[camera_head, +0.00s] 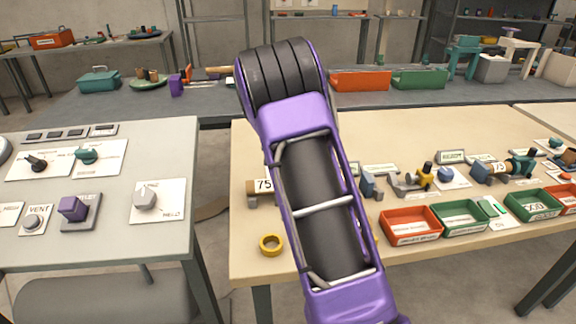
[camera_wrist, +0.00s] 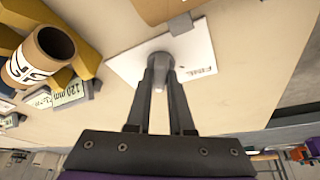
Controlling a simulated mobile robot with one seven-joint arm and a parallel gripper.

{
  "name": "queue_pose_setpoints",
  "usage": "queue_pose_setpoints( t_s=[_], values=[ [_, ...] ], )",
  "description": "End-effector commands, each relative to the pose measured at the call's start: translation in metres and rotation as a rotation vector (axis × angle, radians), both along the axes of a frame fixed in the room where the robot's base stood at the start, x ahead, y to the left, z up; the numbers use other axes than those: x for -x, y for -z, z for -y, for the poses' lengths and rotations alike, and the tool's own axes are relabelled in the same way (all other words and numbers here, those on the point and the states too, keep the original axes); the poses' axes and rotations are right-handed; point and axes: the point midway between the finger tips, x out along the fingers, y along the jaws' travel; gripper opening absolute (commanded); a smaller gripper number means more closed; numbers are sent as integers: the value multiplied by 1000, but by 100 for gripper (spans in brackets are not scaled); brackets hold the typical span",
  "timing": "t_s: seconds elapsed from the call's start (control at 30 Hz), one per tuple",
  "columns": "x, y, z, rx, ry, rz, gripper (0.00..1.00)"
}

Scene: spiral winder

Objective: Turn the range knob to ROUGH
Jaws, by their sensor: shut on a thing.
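The grey range knob (camera_wrist: 164,46) sits on a white plate (camera_wrist: 203,48) in the wrist view. A label on the plate, seen at an angle, seems to read FINE. A grey pointer-like piece (camera_wrist: 181,24) shows at the knob's far side. My gripper (camera_wrist: 161,70) is shut on the knob, with one finger on each side. No ROUGH label can be read. In the head view my purple arm reaches over the wooden table (camera_head: 250,262) and hides the knob and my gripper.
In the head view, a yellow ring (camera_head: 271,244) and a red bin (camera_head: 410,226) flank my arm. A grey panel table (camera_head: 150,245) stands left.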

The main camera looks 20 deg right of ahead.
Motion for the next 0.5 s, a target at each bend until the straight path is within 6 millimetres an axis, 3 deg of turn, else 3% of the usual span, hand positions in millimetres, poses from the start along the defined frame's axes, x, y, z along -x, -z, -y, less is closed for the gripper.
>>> queue_pose_setpoints(
  t_s=[0.5],
  values=[
    [0, 2, -2, -2, 220, -4, 0]
  ],
)
